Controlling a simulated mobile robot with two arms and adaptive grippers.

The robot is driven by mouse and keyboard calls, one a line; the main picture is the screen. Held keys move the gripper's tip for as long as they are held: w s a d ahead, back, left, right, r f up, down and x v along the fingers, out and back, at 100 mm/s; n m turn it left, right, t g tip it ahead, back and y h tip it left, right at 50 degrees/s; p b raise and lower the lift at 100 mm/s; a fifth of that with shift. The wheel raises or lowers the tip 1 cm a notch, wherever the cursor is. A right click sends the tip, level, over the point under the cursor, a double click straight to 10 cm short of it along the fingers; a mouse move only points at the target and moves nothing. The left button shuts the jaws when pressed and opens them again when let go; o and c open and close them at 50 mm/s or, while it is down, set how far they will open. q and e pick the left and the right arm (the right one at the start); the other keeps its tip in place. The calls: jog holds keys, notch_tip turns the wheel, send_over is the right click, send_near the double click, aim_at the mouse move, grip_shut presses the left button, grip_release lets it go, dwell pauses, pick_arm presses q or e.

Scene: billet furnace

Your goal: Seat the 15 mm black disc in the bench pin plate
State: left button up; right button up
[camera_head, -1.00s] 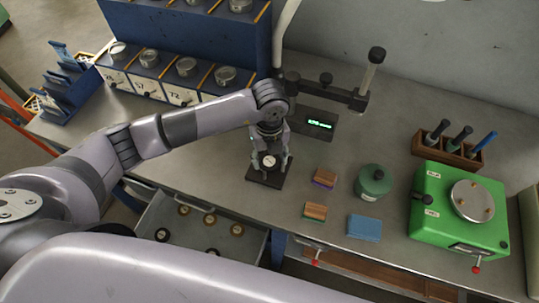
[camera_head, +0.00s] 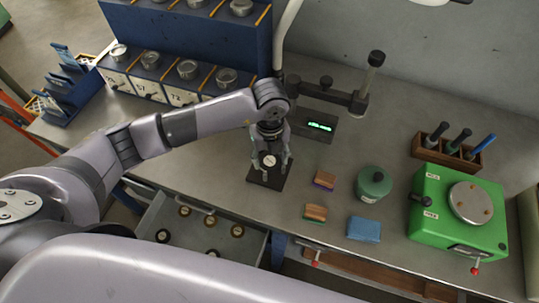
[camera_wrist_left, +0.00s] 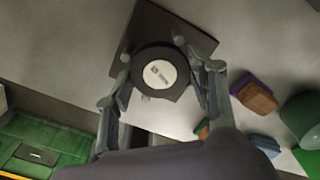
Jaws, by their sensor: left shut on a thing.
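The black disc (camera_wrist_left: 139,71) has a white round label on top. It also shows in the head view (camera_head: 268,160). My left gripper (camera_head: 270,160) points down over the bench and is shut on the disc, with one finger on each side of it. The dark square pin plate (camera_wrist_left: 148,22) lies flat on the bench under the disc; its front part shows in the head view (camera_head: 264,181). Small grey pins show near the disc in the wrist view. I cannot tell whether the disc touches the plate. My right gripper is not in view.
A gauge stand with a lit display (camera_head: 319,126) is behind the plate. Wood-backed blocks (camera_head: 324,179), a green round container (camera_head: 373,184), a blue block (camera_head: 364,228) and a green machine (camera_head: 450,235) stand to the right. An open drawer (camera_head: 165,220) with several discs is at front left.

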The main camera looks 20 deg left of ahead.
pick_arm(q)
jog(key=shift+s+d, duration=0.25)
jog(key=shift+r, duration=0.15)
dwell(0.3)
jog(key=shift+r+p, duration=0.25)
jog(key=shift+p, duration=0.05)
jog(key=shift+s+r, duration=0.15)
jog(key=shift+r, duration=0.35)
jog(key=shift+w+a+f, duration=0.1)
jog(key=shift+w, duration=0.1)
jog(key=shift+w+a, duration=0.15)
jog(key=shift+w, duration=0.05)
jog(key=shift+f+b, duration=0.5)
dwell(0.4)
jog(key=o, duration=1.2)
jog(key=shift+s, duration=0.1)
